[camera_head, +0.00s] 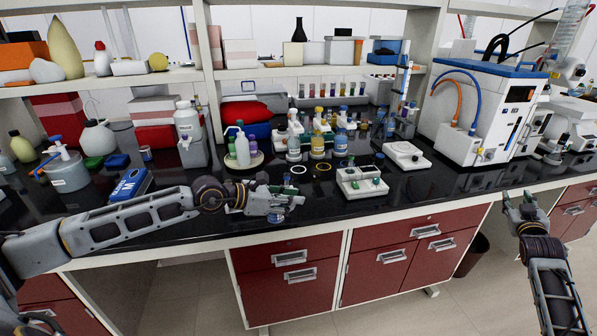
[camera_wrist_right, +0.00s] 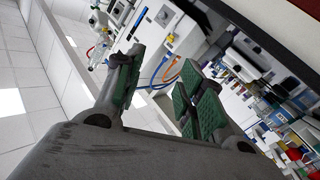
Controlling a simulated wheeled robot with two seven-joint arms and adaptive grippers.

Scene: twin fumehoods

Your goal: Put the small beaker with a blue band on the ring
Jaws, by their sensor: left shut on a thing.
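My left gripper (camera_head: 290,202) is low over the front edge of the black bench and shut on a small clear thing with a bluish tint (camera_head: 275,217), which looks like the small beaker. The fingers hide most of it. A white ring (camera_head: 298,169) and a yellow ring (camera_head: 322,167) lie flat on the bench behind the gripper. A dark-blue ring next to them is hard to make out. My right gripper (camera_head: 524,203) is in front of the bench at the right. In the right wrist view its green finger pads (camera_wrist_right: 158,88) are apart, with nothing between them.
Banded bottles (camera_head: 340,146) stand behind the rings.

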